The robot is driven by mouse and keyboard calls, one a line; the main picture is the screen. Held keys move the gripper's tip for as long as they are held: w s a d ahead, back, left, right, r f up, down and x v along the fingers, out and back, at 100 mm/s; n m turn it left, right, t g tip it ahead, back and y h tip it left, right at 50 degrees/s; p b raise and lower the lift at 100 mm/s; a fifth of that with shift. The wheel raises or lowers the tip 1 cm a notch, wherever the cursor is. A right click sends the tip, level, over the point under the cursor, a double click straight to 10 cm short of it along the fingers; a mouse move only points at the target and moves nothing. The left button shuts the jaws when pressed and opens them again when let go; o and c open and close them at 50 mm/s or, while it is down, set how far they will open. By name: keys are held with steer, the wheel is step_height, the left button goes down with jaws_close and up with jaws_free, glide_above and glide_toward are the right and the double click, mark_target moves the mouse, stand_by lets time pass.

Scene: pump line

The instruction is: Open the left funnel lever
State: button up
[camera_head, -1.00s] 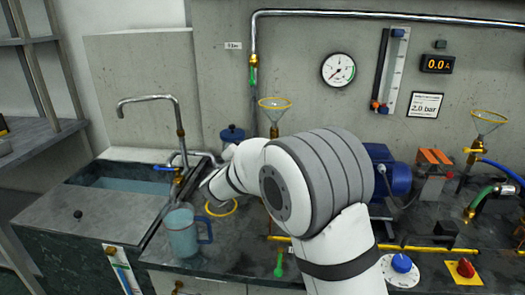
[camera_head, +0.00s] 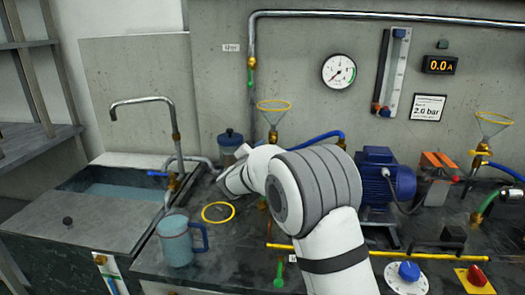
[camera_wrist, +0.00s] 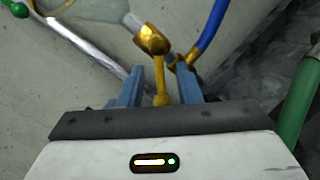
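The left funnel (camera_head: 274,105) has a yellow rim and a brass fitting (camera_head: 273,138) below it, in front of the grey wall. In the wrist view the clear funnel cone shows at the top, with its brass fitting (camera_wrist: 151,40) beneath. A yellow lever (camera_wrist: 159,78) with a round end runs from that fitting down between my fingers. My gripper (camera_wrist: 160,86) has two blue fingers standing apart, one on each side of the lever, with gaps visible. In the head view my arm hides the gripper's fingers and the lever.
A blue hose (camera_wrist: 209,30) and a metal pipe (camera_wrist: 88,48) run close to the fingers; a green hose (camera_wrist: 298,105) is at right. On the bench are a blue-handled mug (camera_head: 177,240), a yellow ring (camera_head: 218,212), a lidded pot (camera_head: 230,147) and a blue pump motor (camera_head: 386,178).

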steer(key=shift+c, duration=0.4)
jaws_close()
